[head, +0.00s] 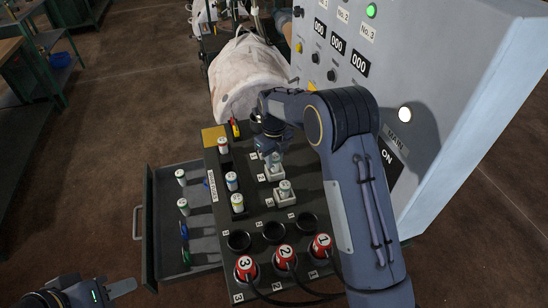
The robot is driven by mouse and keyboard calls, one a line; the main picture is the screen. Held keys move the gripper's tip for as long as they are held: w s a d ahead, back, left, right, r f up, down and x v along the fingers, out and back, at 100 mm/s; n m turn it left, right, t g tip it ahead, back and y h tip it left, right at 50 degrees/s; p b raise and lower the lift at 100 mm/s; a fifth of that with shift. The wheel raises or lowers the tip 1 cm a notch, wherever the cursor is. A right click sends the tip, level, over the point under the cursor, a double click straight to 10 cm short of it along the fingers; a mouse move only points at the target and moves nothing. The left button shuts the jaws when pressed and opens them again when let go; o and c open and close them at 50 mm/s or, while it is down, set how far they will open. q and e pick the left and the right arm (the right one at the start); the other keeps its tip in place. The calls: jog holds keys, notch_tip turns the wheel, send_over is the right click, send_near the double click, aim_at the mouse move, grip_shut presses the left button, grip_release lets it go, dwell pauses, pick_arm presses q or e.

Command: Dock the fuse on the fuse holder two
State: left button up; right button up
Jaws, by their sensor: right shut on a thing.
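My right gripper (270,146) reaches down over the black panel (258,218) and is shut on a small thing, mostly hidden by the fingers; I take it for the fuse. It is directly above or at a pale fuse holder (274,175) beside the label 2. I cannot tell whether the fuse is seated. Another pale holder (285,200) with a grey top stands nearer, by label 3. My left gripper (108,296) is low at the bottom left, partly cut off, away from the panel.
White fuses with coloured bands stand on the panel's left (232,181) and in the open drawer (181,178). Red numbered plugs (285,256) and black sockets (273,232) fill the near side. A grey control cabinet (440,80) stands right; a white bulk bag (245,75) lies behind.

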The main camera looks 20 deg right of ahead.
aim_at(274, 156)
jog(key=shift+f+b, duration=0.45)
jog(key=shift+f, duration=0.25)
jog(key=o, duration=0.7)
jog(key=shift+r+p, duration=3.05)
jog(key=shift+r, duration=2.55)
